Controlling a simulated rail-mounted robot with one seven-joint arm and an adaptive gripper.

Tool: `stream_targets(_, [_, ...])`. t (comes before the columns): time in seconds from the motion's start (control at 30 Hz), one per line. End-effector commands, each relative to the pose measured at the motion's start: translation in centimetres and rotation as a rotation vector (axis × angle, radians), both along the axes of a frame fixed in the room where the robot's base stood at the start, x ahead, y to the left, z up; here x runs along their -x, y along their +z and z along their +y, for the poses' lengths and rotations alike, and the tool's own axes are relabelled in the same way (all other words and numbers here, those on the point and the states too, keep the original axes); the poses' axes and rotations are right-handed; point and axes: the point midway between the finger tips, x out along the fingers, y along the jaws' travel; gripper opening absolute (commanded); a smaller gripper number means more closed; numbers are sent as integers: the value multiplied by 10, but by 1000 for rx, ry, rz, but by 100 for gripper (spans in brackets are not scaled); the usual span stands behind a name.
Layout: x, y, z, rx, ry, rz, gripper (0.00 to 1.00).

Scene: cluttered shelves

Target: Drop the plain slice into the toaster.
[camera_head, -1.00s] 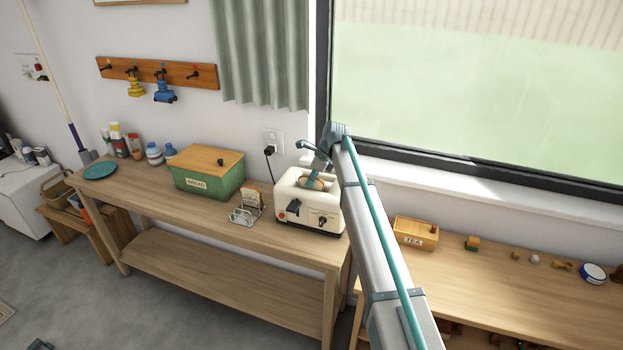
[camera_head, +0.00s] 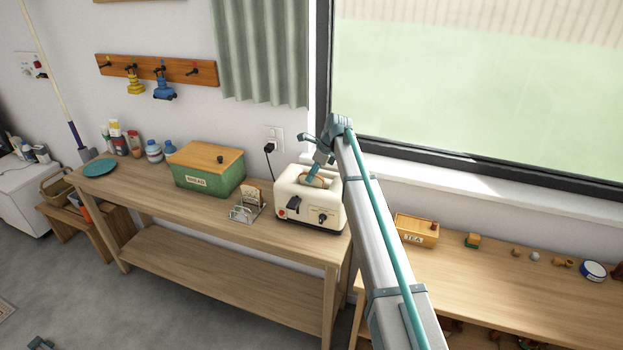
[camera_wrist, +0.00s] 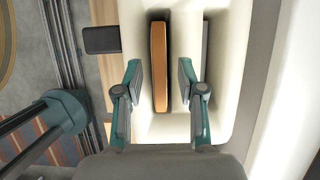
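The cream toaster (camera_head: 300,205) stands at the right end of the wooden bench; it also shows in the wrist view (camera_wrist: 230,110). A slice with a brown crust (camera_wrist: 159,65) stands on edge in the toaster's left slot in the wrist view. Its top also shows in the head view (camera_head: 318,182). Whether it is the plain slice cannot be told. My gripper (camera_wrist: 160,78) is open over this slot, one finger on each side of the slice, with gaps between. The other slot (camera_wrist: 206,60) is partly hidden by a finger; no bread shows in it.
A wire toast rack (camera_head: 243,213) holding bread (camera_head: 251,194) stands left of the toaster. A green bread bin (camera_head: 210,180) is farther left. A plug and cable (camera_head: 269,151) are on the wall behind.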

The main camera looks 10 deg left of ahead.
Motion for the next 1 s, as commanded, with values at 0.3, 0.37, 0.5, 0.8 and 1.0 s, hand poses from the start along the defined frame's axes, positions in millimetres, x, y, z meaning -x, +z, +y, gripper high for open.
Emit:
stream_targets(0.3, [5, 54, -24, -1, -2, -2, 39])
stream_targets(0.37, [6, 64, -27, -1, -2, -2, 39])
stream_targets(0.5, [8, 83, -34, -1, 0, -1, 39])
stream_targets(0.8, [10, 96, -39, 0, 0, 1, 39])
stream_targets(1.0, [10, 96, -39, 0, 0, 1, 39])
